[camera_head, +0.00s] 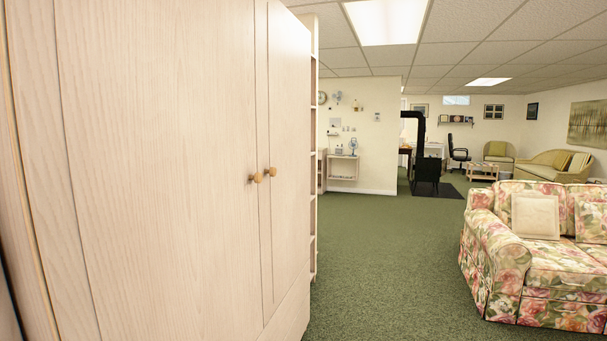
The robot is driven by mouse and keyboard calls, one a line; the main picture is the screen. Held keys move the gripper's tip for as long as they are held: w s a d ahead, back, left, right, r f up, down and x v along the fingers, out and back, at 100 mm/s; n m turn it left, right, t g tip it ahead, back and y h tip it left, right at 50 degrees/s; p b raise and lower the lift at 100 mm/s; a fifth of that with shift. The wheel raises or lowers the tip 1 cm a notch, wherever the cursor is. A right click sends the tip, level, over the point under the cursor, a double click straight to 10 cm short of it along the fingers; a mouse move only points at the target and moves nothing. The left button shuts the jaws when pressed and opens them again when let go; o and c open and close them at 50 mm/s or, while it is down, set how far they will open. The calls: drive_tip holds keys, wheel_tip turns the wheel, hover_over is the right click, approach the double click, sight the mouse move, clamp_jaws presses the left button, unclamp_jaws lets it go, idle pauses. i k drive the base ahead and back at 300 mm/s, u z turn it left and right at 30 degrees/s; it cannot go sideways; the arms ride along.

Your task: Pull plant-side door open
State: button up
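A tall pale wood cabinet (288,318) fills the left side of the view, very close to me. It has a near door (160,160) and a far door (289,140), and both look shut. A round wooden knob (256,177) is on the near door, beside the seam. A second round knob (272,171) is on the far door, just across the seam. I see no plant, so I cannot tell which door is the plant-side one. My gripper is not in view.
A narrow open shelf unit (314,150) stands against the cabinet's far side. The green carpet (385,250) is clear in the middle. A floral sofa (545,275) stands at the right. A black stove (428,170) stands farther back.

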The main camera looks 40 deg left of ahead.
sight(135, 120)
drive_tip(key=u, duration=0.4)
drive_tip(key=i, duration=1.15)
drive_tip(key=u, duration=0.8)
